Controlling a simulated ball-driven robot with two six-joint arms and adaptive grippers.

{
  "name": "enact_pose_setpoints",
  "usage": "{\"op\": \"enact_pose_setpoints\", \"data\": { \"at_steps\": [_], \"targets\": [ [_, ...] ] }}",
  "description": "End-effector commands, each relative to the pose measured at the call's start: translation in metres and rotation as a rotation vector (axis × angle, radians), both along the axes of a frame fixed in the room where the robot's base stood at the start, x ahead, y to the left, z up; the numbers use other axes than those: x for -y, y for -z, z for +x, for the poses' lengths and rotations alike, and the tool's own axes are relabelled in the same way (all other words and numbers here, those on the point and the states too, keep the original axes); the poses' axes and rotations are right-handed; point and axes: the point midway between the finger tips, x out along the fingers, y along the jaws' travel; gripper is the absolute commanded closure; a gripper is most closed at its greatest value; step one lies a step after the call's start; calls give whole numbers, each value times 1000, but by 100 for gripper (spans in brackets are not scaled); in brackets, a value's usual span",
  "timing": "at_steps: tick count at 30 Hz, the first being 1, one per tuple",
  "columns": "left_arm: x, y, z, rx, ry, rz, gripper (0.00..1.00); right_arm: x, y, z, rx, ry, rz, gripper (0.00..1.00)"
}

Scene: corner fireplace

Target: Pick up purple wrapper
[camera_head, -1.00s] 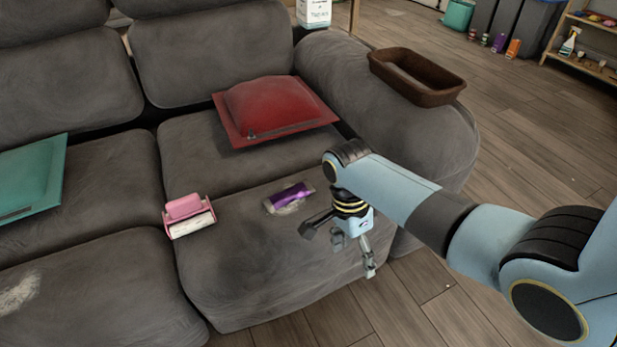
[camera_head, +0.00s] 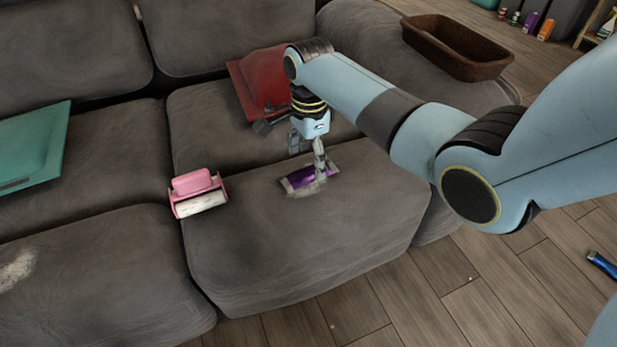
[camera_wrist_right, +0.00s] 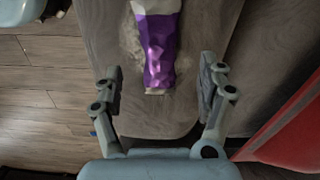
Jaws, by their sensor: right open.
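The purple wrapper (camera_head: 308,178) lies flat on the grey sofa seat, on a pale dusty patch. It also shows in the right wrist view (camera_wrist_right: 160,48), with its near end reaching in between the fingers. My right gripper (camera_head: 293,140) hangs over the seat just behind the wrapper, and one finger covers part of it in the head view. In the right wrist view my right gripper (camera_wrist_right: 160,88) is open, with a finger on each side of the wrapper's end and a gap on both sides. My left gripper is not in view.
A pink lint roller (camera_head: 198,193) lies on the seat to the left. A red cushion (camera_head: 262,85) is behind my right gripper, partly hidden. A brown basket (camera_head: 458,47) sits on the armrest. A teal cushion (camera_head: 32,143) is at far left.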

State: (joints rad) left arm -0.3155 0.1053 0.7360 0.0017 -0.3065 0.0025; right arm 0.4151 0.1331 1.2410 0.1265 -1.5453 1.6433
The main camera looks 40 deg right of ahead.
Motion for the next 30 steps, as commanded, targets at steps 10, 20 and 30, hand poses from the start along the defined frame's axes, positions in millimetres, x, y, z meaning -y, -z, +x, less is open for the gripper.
{"op": "enact_pose_setpoints", "data": {
  "at_steps": [10,20,30],
  "targets": [
    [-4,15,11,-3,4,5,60,-1,41,0,-3,-1,0,25],
    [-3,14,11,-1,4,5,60,-1,39,0,-2,-1,0,48],
    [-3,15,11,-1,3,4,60,-1,39,0,-2,-1,0,63]
  ]
}}
